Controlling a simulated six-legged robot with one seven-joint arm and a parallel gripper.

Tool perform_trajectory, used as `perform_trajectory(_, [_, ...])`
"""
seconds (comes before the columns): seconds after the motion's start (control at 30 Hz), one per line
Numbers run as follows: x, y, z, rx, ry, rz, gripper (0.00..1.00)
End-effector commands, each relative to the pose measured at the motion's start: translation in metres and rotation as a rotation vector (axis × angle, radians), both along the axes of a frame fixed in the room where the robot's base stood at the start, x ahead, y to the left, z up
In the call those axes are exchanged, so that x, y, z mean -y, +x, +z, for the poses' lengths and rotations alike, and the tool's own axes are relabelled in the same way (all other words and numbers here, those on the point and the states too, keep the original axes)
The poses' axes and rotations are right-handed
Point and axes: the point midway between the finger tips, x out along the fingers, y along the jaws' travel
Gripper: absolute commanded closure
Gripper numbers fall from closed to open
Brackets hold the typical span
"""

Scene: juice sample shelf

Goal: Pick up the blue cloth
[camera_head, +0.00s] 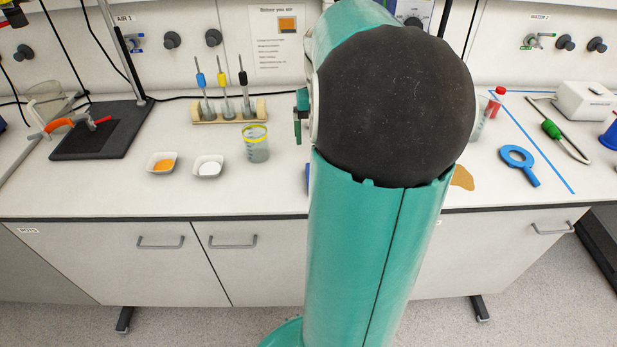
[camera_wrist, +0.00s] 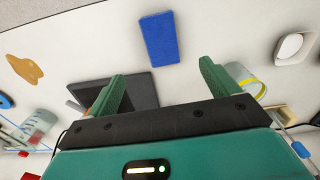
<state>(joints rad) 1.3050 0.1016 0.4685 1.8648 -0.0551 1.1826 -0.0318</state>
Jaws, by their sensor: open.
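The blue cloth (camera_wrist: 159,38) lies flat on the pale bench top in the wrist view, a neat rectangle slightly tilted. My gripper (camera_wrist: 162,69) is open and empty, its two green fingers spread on either side of the cloth's line. The cloth appears beyond the fingertips, not between them, and nothing touches it. In the head view my arm hides nearly all of the cloth; only a blue sliver (camera_head: 308,178) shows at the arm's left edge.
A beaker with a yellow band (camera_head: 256,143) and a white dish (camera_head: 208,167) stand left of my arm. A dark plate (camera_wrist: 143,91) shows behind the fingers.

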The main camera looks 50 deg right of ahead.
Motion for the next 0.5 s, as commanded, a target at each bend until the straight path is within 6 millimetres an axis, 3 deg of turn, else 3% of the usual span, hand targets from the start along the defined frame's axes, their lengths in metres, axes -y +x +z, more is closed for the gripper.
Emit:
perform_trajectory(0.27, [0.009, -0.007, -0.01, -0.001, 0.009, -0.012, 0.13])
perform_trajectory(0.5, [0.009, -0.009, -0.055, -0.001, 0.011, -0.011, 0.13])
